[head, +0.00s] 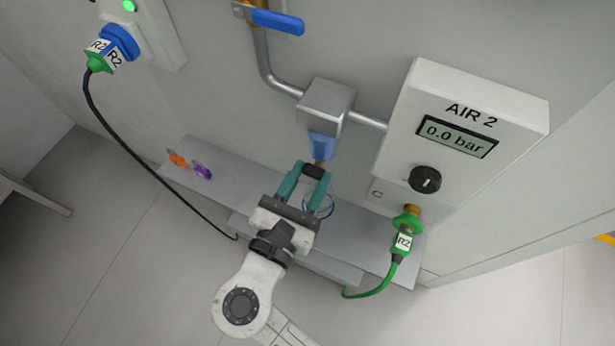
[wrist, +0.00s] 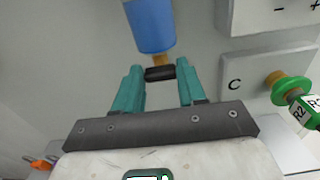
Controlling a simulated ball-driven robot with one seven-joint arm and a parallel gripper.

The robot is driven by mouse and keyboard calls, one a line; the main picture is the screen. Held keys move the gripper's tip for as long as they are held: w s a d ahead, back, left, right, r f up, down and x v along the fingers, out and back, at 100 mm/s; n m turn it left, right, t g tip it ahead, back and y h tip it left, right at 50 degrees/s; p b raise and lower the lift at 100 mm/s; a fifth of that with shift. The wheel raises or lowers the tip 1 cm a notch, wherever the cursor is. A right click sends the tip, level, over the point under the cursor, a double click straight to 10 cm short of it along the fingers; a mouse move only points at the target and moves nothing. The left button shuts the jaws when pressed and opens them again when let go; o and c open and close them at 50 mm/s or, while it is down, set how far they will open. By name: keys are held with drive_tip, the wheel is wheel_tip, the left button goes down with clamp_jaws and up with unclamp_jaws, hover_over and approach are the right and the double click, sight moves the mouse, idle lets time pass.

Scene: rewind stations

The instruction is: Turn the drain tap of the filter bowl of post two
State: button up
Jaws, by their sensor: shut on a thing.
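The blue filter bowl (head: 322,147) hangs under a grey metal block (head: 327,106) on the pipe, and it also shows at the top of the wrist view (wrist: 150,24). A brass stem (wrist: 161,60) comes out of its underside. The black drain tap (wrist: 160,73) sits at the end of the stem, between my fingertips. My gripper (head: 309,173), with teal fingers, is shut on the tap from below and in front; it also shows in the wrist view (wrist: 161,75). The ends of the tap are partly hidden by the fingers.
The AIR 2 box (head: 470,105) reads 0.0 bar, with a black knob (head: 425,179), right of the bowl. A green R2 hose fitting (head: 407,222) is below it. A blue-handled valve (head: 277,21) is above. A clear cup (head: 318,205) stands on the grey shelf (head: 225,193).

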drive_tip(key=m, duration=0.4)
drive_tip(key=shift+d, duration=0.1)
drive_tip(key=m+b, duration=0.1)
drive_tip(key=m, duration=0.3)
drive_tip(key=shift+f+m, duration=0.15)
drive_tip(key=shift+m, duration=0.15)
drive_tip(key=m+b, duration=0.1)
drive_tip(key=m, duration=0.1)
drive_tip(key=m+b, duration=0.1)
drive_tip(key=m, duration=0.1)
drive_tip(key=shift+s+d+f+m+b, duration=0.1)
drive_tip(key=shift+f+m+b, duration=0.05)
drive_tip(key=shift+m+b, duration=1.2)
drive_tip(key=shift+m, duration=0.75)
drive_tip(key=o, duration=1.1)
drive_tip(key=shift+c, duration=0.2)
